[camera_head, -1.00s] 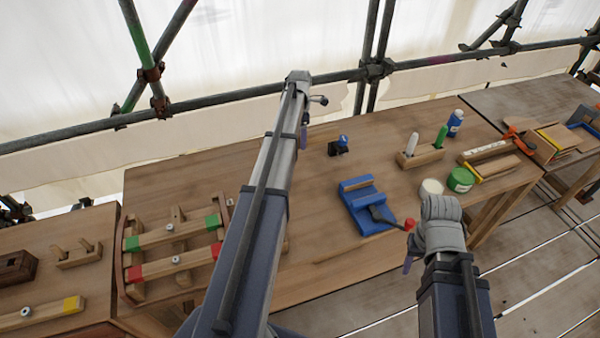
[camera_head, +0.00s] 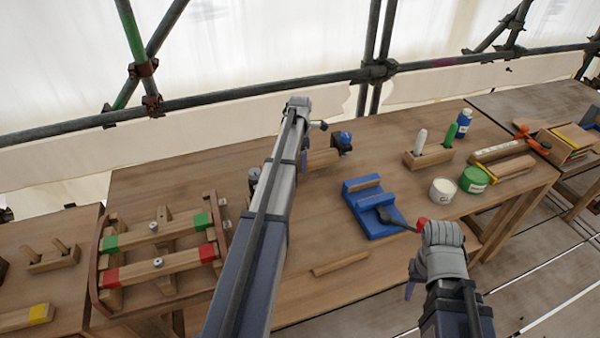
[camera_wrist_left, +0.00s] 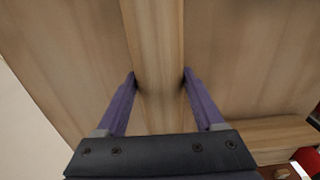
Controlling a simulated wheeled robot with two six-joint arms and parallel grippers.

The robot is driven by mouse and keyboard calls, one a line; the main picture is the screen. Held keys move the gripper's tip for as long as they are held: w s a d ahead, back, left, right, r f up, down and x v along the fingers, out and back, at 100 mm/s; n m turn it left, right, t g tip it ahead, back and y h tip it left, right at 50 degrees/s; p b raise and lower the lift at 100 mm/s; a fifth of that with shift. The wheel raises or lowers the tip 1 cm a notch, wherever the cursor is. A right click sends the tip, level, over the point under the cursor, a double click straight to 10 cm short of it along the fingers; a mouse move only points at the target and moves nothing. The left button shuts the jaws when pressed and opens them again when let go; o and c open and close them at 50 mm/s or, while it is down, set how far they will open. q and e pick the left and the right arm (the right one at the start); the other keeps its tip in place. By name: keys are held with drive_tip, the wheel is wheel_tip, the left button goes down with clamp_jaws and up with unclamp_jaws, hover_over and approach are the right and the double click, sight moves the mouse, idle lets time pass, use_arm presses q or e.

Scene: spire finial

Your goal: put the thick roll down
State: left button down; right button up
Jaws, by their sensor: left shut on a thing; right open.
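The thick roll (camera_wrist_left: 157,60), a pale wooden length, is between the two purple fingers of my left gripper (camera_wrist_left: 159,85) in the left wrist view. The fingers are shut on it. Bare tabletop shows on both sides of it; I cannot tell whether it touches the table. In the head view, a wooden piece (camera_head: 322,158) that looks like the roll shows just right of my left gripper (camera_head: 303,162), partly hidden by my arm. My right gripper (camera_head: 410,290) is open near the table's front edge, its fingers mostly hidden behind the wrist.
A blue cradle (camera_head: 360,212) with a black-handled tool stands mid-table (camera_head: 300,283). A black and blue object (camera_head: 342,140) is beside the wooden piece. A rack with green- and red-ended bars (camera_head: 160,250) is at left. A loose wooden strip (camera_head: 340,264) lies in front. Pots (camera_head: 443,191) stand at right.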

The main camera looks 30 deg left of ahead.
use_arm(q)
drive_tip(key=shift+f+b, duration=1.7)
drive_tip(key=shift+f, duration=0.2)
drive_tip(key=shift+f, duration=0.2)
unclamp_jaws()
drive_tip(key=shift+r, duration=0.1)
drive_tip(key=shift+r, duration=0.15)
wheel_tip(320, 180, up, 12)
drive_tip(key=p, duration=1.2)
